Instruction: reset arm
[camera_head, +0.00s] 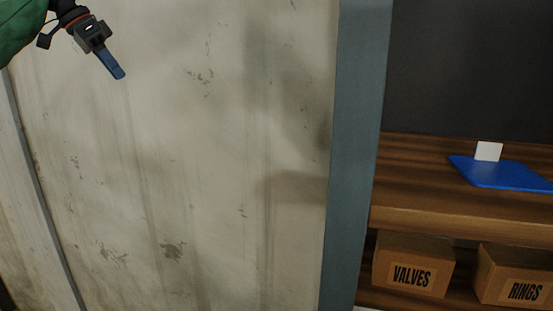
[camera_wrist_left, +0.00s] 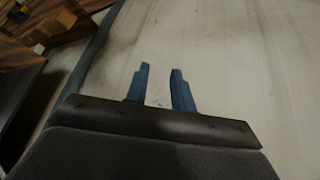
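My left gripper (camera_head: 118,72) comes in at the top left of the head view, in front of a worn pale panel (camera_head: 200,160). In the left wrist view, its two blue fingers (camera_wrist_left: 160,88) stand apart with only the pale panel behind them. The gripper is open and empty. Part of my green left arm shows at the top left corner of the head view. My right gripper is in neither view.
A blue-grey post (camera_head: 352,160) edges the panel. Right of it, a wooden shelf (camera_head: 420,215) carries a blue mat (camera_head: 505,176) and a small white card (camera_head: 488,151). Below are cardboard boxes marked VALVES (camera_head: 412,262) and RINGS (camera_head: 515,275).

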